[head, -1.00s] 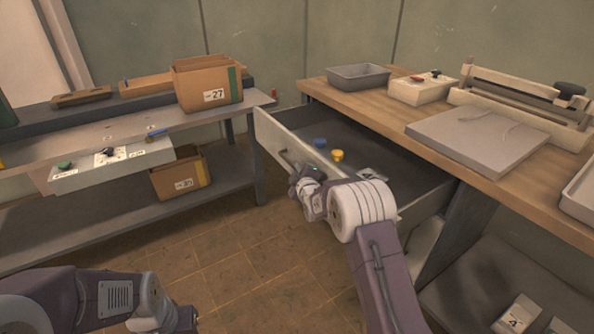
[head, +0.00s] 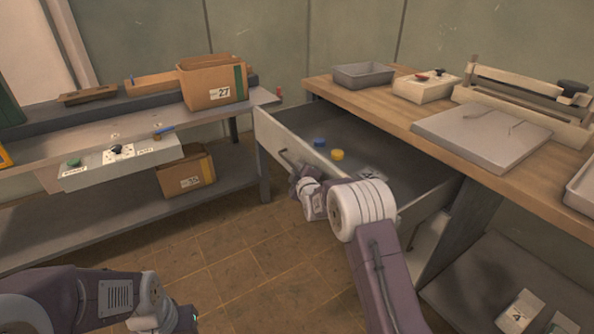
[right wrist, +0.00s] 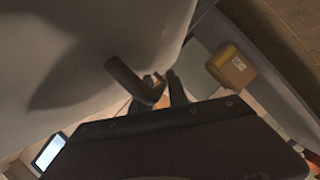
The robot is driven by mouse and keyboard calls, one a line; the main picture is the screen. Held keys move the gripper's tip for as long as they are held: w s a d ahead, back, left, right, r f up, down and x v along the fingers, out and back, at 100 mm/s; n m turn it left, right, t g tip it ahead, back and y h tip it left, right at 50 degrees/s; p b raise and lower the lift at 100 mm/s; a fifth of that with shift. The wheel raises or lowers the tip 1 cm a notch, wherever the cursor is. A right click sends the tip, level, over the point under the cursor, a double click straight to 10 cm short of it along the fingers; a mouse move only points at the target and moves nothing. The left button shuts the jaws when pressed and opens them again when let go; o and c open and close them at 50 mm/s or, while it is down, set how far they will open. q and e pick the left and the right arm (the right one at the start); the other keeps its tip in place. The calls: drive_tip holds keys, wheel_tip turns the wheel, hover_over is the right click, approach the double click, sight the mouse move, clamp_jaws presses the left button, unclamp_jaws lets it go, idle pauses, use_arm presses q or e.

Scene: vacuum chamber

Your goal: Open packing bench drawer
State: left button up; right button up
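The packing bench drawer (head: 385,205) stands pulled out from under the wooden bench (head: 440,105). A blue and a yellow round item lie inside. Its dark bar handle (head: 287,160) is on the pale front panel; the handle also shows close up in the right wrist view (right wrist: 135,82). My right gripper (head: 294,178) is at the handle, outside the front panel. In the right wrist view its fingers look apart, with a gap between them, and the handle's bend is right beside them. Contact is unclear. My left gripper (head: 187,320) is low at the left, away from the drawer, its fingertips unclear.
A grey shelf bench (head: 100,140) at the left carries a cardboard box (head: 213,85) and a button panel (head: 115,160); another box (head: 187,172) sits on its lower shelf. A grey tray (head: 362,74) stands on the wooden bench. Tiled floor (head: 250,255) is clear between the benches.

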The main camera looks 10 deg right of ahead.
drive_tip(key=shift+s+r, duration=0.15)
drive_tip(key=shift+s, duration=0.25)
drive_tip(key=p+v, duration=0.2)
drive_tip(key=v, duration=0.6)
drive_tip(key=shift+s, duration=0.1)
